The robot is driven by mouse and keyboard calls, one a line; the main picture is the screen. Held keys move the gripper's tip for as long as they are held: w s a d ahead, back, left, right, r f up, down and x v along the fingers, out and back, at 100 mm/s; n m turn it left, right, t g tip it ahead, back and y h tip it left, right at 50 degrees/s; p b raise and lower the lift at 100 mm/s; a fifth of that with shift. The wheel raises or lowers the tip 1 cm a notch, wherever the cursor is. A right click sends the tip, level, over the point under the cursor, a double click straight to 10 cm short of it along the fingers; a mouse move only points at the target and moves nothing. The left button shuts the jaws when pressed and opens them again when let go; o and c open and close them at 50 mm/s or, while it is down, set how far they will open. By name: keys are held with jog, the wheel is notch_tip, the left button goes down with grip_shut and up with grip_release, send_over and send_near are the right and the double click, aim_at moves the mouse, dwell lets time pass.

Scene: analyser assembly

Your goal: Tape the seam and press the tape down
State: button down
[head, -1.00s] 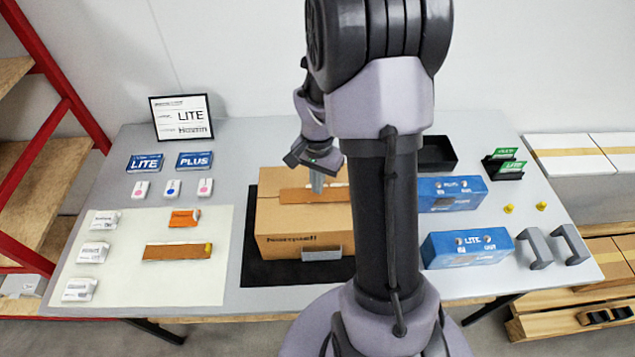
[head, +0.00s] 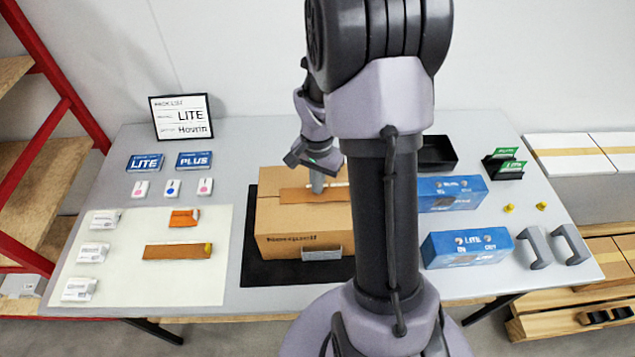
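A closed brown cardboard box (head: 285,222) stands on a black mat (head: 249,265) in the middle of the table. A darker brown strip of tape (head: 297,195) lies along the top seam. My gripper (head: 317,187) points down at the box top, its fingertips at or just above the tape. The fingers look close together, but I cannot see whether they are shut or hold anything. My arm hides the right end of the box and tape. Another brown strip (head: 172,252) with a yellow end lies on the pale mat (head: 205,290) at left.
Blue LITE (head: 466,249) and PLUS (head: 445,197) boxes stand right of my arm. Beyond are grey handle-shaped pieces (head: 537,248), small yellow pieces (head: 509,208) and a black tray (head: 438,155). An orange item (head: 184,218) and several small white boxes (head: 93,253) lie at left.

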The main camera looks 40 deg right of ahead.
jog(key=shift+f+b, duration=0.6)
jog(key=shift+f, duration=0.15)
dwell(0.4)
jog(key=shift+r, duration=0.1)
notch_tip(320, 180, up, 6)
jog(key=p, duration=0.4)
jog(key=shift+p, duration=0.3)
jog(key=shift+s+d+r+n, duration=0.15)
jog(key=shift+d+n, duration=0.1)
jog(key=shift+n, duration=0.75)
jog(key=s+d+r+n+p, duration=0.1)
jog(key=s+d+n, duration=0.25)
jog(key=n, duration=1.25)
jog(key=f+b, duration=0.1)
jog(key=f, duration=0.1)
jog(key=f+b, duration=0.2)
jog(key=w+f+b, duration=0.1)
jog(key=f, duration=0.1)
jog(key=shift+d+b, duration=0.15)
jog(key=shift+b, duration=0.2)
